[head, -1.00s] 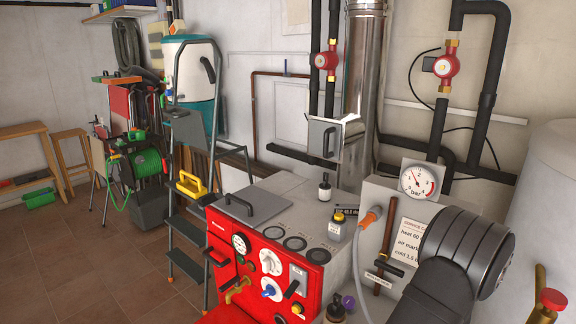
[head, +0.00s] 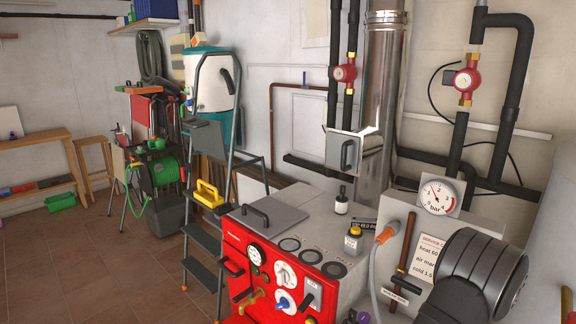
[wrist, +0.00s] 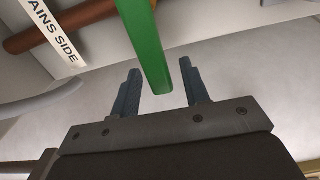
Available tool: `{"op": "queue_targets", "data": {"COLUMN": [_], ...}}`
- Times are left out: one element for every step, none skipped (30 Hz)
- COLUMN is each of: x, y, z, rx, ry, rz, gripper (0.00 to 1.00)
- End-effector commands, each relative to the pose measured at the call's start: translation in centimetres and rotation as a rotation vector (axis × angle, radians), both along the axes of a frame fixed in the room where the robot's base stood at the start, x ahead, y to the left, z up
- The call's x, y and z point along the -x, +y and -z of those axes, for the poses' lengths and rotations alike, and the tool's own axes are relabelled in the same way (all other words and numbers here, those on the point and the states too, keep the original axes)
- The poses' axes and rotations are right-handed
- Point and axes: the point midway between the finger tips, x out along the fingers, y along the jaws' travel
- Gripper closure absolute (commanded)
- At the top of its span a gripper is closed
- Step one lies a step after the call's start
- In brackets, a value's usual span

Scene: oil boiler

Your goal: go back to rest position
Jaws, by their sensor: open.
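My gripper (wrist: 160,68) shows in the wrist view with its two dark fingers spread apart. A green bar (wrist: 147,45) reaches down from the top edge, and its lower end shows in the space between the fingers. I see no finger touching it, but its distance from them is hard to tell. My gripper is not visible in the head view; only a dark part of my arm shows at the lower right, in front of the grey boiler side.
A red boiler front (head: 275,285) stands at lower centre, with a pressure gauge (head: 438,196) to its right. A stepladder (head: 208,240) stands left of it. The tiled floor (head: 90,265) at left is mostly clear. A brown pipe (wrist: 95,15) crosses the wrist view's upper left.

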Motion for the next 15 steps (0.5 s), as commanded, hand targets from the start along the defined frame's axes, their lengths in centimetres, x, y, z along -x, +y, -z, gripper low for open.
{"op": "queue_targets", "data": {"x": [0.2, 0.3, 0.6, 0.8, 1.2, 1.6, 2.0, 2.4, 3.0, 3.4, 3.9, 4.4, 4.8, 5.3, 5.8], "y": [0.2, 0.3, 0.6, 0.8, 1.1, 1.5, 1.9, 2.3, 2.9, 3.3, 3.7, 4.3, 4.7, 5.2, 5.7], "z": [0.0, 0.0, 0.1, 0.1, 0.1, 0.1, 0.1, 0.1, 0.1, 0.1, 0.1, 0.1, 0.1, 0.1, 0.1], "rx": [-0.001, -0.002, -0.004, -0.003, -0.004, -0.004, -0.004, -0.004, -0.004, -0.004, -0.004, -0.006, -0.005, -0.006, -0.004], "ry": [0.0, -0.001, -0.001, 0.0, 0.0, -0.001, 0.0, 0.0, 0.0, 0.0, 0.0, 0.0, -0.001, 0.0, 0.0], "rz": [0.0, 0.0, 0.0, 0.0, 0.001, 0.001, 0.001, 0.001, 0.002, 0.002, 0.002, 0.002, 0.002, 0.002, 0.001], "gripper": [0.58, 0.58, 0.58, 0.58, 0.58, 0.58, 0.58, 0.58, 0.58, 0.58, 0.58, 0.58, 0.58, 0.58, 0.58]}}
